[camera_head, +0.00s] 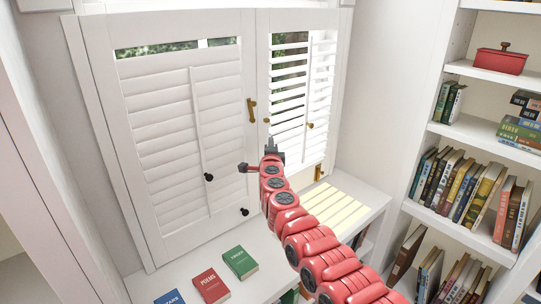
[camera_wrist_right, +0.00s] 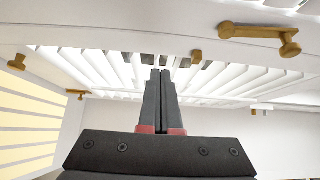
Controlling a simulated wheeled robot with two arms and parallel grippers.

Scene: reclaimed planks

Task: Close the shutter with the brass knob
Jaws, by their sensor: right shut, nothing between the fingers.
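The shutter with the brass knob is the right white louvred panel (camera_head: 290,148), its slats tilted open with greenery and light showing between them. A small brass knob (camera_head: 310,125) sits on its upright tilt rod. The left shutter (camera_head: 140,150) has its slats shut flat and a black knob (camera_head: 208,177) on its rod. My right gripper (camera_head: 271,143) is in front of the right panel's lower left part, left of and below the brass knob. In the wrist view its fingers (camera_wrist_right: 161,72) are together and empty, pointing at the slats. My left gripper is out of view.
A brass handle (camera_head: 251,110) sits where the panels meet; it also shows in the wrist view (camera_wrist_right: 260,35). Blue, red and green books (camera_head: 240,262) lie on the sill below. A white bookcase (camera_head: 424,125) stands at the right.

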